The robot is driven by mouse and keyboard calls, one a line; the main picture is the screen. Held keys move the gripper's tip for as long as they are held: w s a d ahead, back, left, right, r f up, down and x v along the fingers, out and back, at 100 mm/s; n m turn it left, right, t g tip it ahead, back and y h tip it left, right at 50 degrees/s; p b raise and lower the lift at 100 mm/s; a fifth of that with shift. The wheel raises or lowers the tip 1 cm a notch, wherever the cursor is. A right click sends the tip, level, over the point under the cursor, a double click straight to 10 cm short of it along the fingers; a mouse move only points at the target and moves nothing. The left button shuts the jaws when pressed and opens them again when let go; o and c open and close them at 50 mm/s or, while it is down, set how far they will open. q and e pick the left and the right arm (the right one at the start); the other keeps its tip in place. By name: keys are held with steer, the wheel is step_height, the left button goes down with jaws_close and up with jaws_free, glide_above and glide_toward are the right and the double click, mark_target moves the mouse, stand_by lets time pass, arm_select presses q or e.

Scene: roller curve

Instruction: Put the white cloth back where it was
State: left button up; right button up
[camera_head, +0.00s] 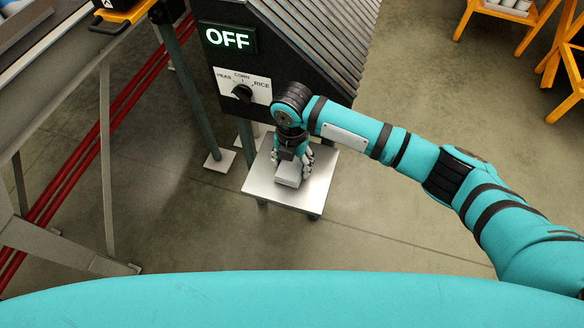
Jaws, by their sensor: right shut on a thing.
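My right gripper (292,162) points down over the small light metal table (316,196). The gripper and wrist hide part of the cloth. My left gripper is not in view.
A dark machine (278,62) stands right behind the small table, with a lit OFF sign (228,38) and a selector knob (242,93). A grey metal frame (107,160) and red pipes (75,165) are at left. Orange stands (500,14) are at the upper right. Open floor lies around the table's front.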

steer(key=shift+f, duration=0.35)
steer(key=shift+f, duration=0.15)
steer(key=o, duration=1.1)
step_height(320, 180, up, 12)
steer(key=shift+r+p, duration=0.15)
steer(key=shift+p, duration=0.15)
